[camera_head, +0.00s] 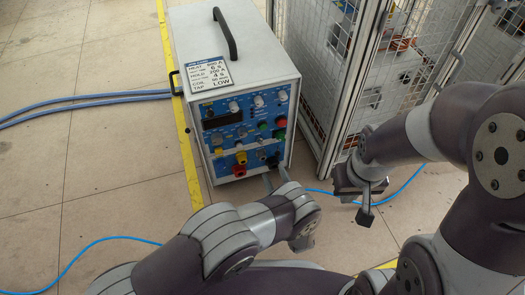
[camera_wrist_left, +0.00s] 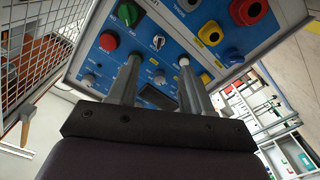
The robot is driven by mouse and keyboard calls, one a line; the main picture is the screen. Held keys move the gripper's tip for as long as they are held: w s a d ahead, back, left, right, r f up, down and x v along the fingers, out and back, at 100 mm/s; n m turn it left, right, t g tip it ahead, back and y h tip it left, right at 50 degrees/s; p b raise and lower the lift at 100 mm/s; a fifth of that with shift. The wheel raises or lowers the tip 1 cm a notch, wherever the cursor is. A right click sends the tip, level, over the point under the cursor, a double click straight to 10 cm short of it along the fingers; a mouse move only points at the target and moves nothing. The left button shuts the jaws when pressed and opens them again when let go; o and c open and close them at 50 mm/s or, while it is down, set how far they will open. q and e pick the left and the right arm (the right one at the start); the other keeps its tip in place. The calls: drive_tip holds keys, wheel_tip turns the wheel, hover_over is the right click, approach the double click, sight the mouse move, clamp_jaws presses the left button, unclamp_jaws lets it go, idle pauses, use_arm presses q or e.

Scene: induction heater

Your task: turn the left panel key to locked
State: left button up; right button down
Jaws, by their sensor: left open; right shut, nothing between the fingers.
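The blue control panel (camera_head: 243,135) is on the front of the grey heater box (camera_head: 235,55); the left wrist view shows it close and upside down (camera_wrist_left: 165,20). My left gripper (camera_head: 275,175) is open at the panel's lower right. Its fingers (camera_wrist_left: 158,62) stand apart, with the switch showing between and beyond their tips; contact is unclear. My right gripper (camera_head: 366,203) is shut and empty, right of the box.
A red button (camera_wrist_left: 109,41), a green knob (camera_wrist_left: 129,13) and coloured sockets (camera_wrist_left: 248,10) surround the switch. A wire-mesh cage (camera_head: 325,75) stands close to the box's right. Blue cables (camera_head: 90,99) lie on the floor at left. The tiled floor at left is mostly clear.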

sight(262, 145)
use_arm(q)
drive_tip(key=b+x, duration=0.6)
drive_tip(key=x, duration=0.6)
drive_tip(key=shift+f, duration=0.15)
drive_tip(key=shift+w+a+r, duration=0.1)
drive_tip(key=shift+w+r, duration=0.1)
drive_tip(key=shift+w, duration=0.05)
clamp_jaws()
